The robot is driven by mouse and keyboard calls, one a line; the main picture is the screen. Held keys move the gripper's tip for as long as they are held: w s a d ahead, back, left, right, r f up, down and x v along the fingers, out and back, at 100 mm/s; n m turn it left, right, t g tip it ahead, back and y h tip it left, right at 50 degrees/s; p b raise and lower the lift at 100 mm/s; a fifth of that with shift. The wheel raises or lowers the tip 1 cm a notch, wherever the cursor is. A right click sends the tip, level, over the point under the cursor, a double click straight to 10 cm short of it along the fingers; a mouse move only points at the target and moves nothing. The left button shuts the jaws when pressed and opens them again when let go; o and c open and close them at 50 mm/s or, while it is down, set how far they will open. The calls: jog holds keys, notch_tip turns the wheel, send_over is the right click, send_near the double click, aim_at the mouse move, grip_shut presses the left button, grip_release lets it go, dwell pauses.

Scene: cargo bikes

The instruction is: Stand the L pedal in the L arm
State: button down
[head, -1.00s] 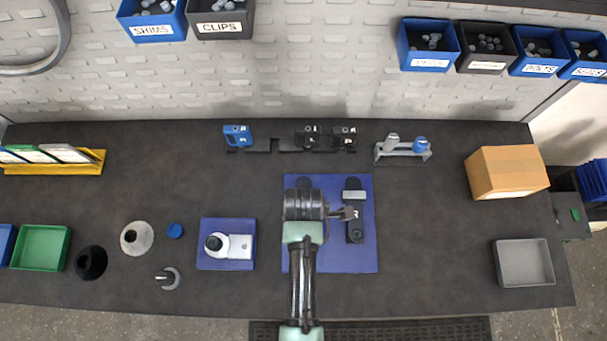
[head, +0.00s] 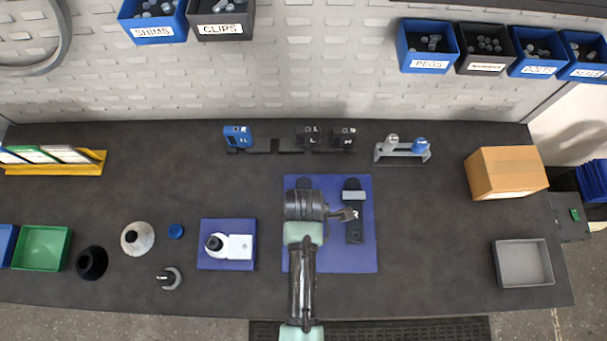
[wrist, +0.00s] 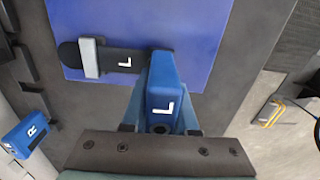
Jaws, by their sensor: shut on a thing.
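My gripper (wrist: 160,122) is shut on the blue L pedal (wrist: 163,88), whose white L mark faces the wrist camera. The black L arm (wrist: 120,58) lies on the blue mat (wrist: 205,35), with a grey block (wrist: 90,57) across it. In the wrist view the pedal's far end overlaps the L-marked end of this arm; I cannot tell whether they touch. The pedal is not discernible there.
A second black arm (head: 304,182) on the mat is mostly hidden by my wrist. A rack at the back holds a blue R pedal (head: 237,135) and two black pieces. A small stand (head: 402,153) is at its right. A white part lies on a smaller blue mat (head: 208,263) at left.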

jog(key=shift+f+b, duration=0.3)
jog(key=shift+f, duration=0.25)
dwell(0.7)
jog(key=c, duration=0.6)
grip_release()
jog(key=shift+r, duration=0.15)
